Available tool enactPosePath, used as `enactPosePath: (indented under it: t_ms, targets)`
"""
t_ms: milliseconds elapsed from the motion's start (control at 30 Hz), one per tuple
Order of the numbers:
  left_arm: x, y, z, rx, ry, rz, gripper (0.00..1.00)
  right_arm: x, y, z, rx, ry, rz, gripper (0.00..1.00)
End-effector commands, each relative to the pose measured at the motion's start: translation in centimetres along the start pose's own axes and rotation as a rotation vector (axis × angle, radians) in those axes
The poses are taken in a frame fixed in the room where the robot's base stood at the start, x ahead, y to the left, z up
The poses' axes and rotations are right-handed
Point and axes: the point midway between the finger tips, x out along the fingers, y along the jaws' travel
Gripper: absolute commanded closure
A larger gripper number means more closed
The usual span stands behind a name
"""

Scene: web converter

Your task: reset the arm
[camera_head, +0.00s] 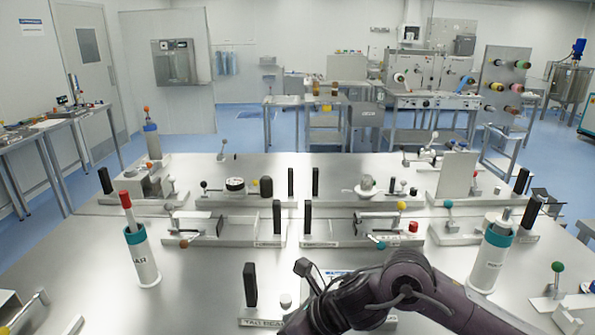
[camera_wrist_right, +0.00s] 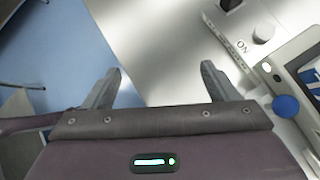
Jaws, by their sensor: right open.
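My right arm (camera_head: 405,285) comes in from the lower right in the head view and bends over the front of the metal table. Its gripper is out of sight at the bottom edge of that view. In the right wrist view my right gripper (camera_wrist_right: 162,85) is open, with its two fingers wide apart and nothing between them. It is over the table's edge, with the metal surface (camera_wrist_right: 165,40) beyond the fingertips and blue floor to the left. My left arm and gripper do not show in either view.
A white cylinder with a red-tipped rod (camera_head: 142,258) stands at left, another white cylinder (camera_head: 490,258) at right. Black upright handles, such as one at front (camera_head: 250,285), and several fixtures fill the table. A blue knob (camera_wrist_right: 286,106) is right of the gripper.

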Motion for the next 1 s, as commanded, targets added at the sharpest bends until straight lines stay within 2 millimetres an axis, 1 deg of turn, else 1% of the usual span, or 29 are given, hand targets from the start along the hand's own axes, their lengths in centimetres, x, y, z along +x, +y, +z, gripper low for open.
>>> enactPosePath:
  t_ms: [33, 67, 100, 167, 200, 267, 300, 367, 400, 467, 500, 567, 600, 667, 700, 767, 800, 833, 867, 900, 1000]
  targets:
    - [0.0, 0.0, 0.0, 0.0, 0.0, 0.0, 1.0, 1.2, 2.0, 0.6, 0.126, -0.07, 0.013, 0.19]
    - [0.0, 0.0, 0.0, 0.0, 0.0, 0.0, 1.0, 1.5, 2.7, 1.2, 0.209, -0.113, 0.012, 0.19]
    - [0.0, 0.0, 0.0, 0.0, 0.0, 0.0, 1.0, 1.7, 3.4, 1.9, 0.327, -0.169, 0.011, 0.19]
    - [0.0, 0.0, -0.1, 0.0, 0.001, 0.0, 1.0, 1.7, 4.2, 2.8, 0.516, -0.251, 0.012, 0.19]
    - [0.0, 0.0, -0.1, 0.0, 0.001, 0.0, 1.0, 1.6, 4.4, 3.2, 0.651, -0.303, 0.012, 0.19]
    - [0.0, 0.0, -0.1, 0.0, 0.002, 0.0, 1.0, 1.1, 4.3, 3.5, 0.866, -0.377, 0.011, 0.19]
    - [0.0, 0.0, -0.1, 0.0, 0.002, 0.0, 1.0, 0.6, 4.0, 3.5, 1.017, -0.424, 0.009, 0.19]
    - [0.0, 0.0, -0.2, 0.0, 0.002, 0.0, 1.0, -0.2, 3.2, 2.9, 1.252, -0.491, 0.001, 0.19]
    - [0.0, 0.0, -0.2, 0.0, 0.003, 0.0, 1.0, -0.9, 2.5, 2.2, 1.412, -0.533, -0.007, 0.19]
    - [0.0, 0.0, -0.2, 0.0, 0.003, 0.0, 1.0, -1.8, 1.2, 0.6, 1.662, -0.593, -0.025, 0.19]
    - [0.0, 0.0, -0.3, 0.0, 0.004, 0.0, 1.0, -2.5, 0.4, -0.9, 1.833, -0.634, -0.042, 0.19]
    - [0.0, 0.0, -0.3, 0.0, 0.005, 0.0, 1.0, -3.6, -0.8, -3.7, 2.089, -0.692, -0.079, 0.19]
    - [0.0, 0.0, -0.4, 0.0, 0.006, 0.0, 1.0, -4.3, -1.5, -5.7, 2.254, -0.731, -0.109, 0.19]
    - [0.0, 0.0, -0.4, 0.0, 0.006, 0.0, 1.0, -5.3, -2.1, -8.8, 2.477, -0.786, -0.159, 0.19]
    - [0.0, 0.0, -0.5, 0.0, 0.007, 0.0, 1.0, -5.9, -2.4, -10.8, 2.606, -0.821, -0.196, 0.19]
    - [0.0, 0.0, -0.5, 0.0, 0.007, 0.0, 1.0, -6.7, -2.5, -13.5, 2.773, -0.869, -0.25, 0.19]
    - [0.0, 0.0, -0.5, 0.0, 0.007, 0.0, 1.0, -7.2, -2.5, -15.2, 2.872, -0.9, -0.288, 0.19]
    - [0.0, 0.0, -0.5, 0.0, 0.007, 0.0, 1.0, -7.6, -2.4, -16.4, 2.939, -0.922, -0.314, 0.19]
    - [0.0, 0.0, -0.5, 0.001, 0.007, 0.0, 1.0, -7.9, -2.3, -17.5, -2.957, 0.93, 0.338, 0.19]
    - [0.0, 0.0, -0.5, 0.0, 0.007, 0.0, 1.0, -8.3, -2.1, -19.0, -2.871, 0.908, 0.355, 0.19]
    - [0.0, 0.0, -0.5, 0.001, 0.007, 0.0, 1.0, -9.4, -1.4, -22.2, -2.677, 0.862, 0.393, 0.19]
